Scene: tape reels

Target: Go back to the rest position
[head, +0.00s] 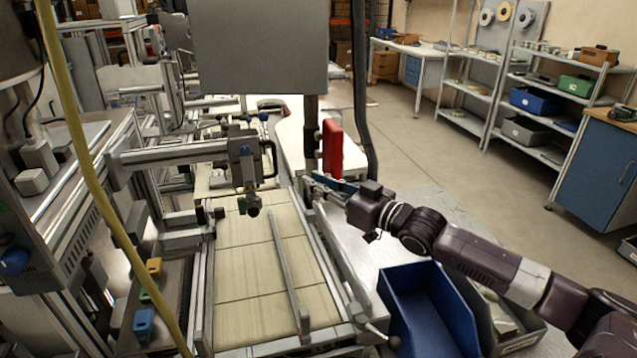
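My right arm comes in from the right edge. Its gripper (322,186) is over the right rail of the conveyor, near the middle of the picture. The fingers are small and seen from behind, so I cannot tell whether they are open or shut. A thin blue piece (343,185) shows right beside the fingers; I cannot tell whether it touches them. My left gripper and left arm are not in view.
The conveyor (240,262) with metal rails runs down the middle. A red upright part (332,148) stands just behind the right gripper. A blue bin (428,312) sits below the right arm, beside a grey bin (512,335). Open floor (440,150) lies beyond, before shelves (525,135).

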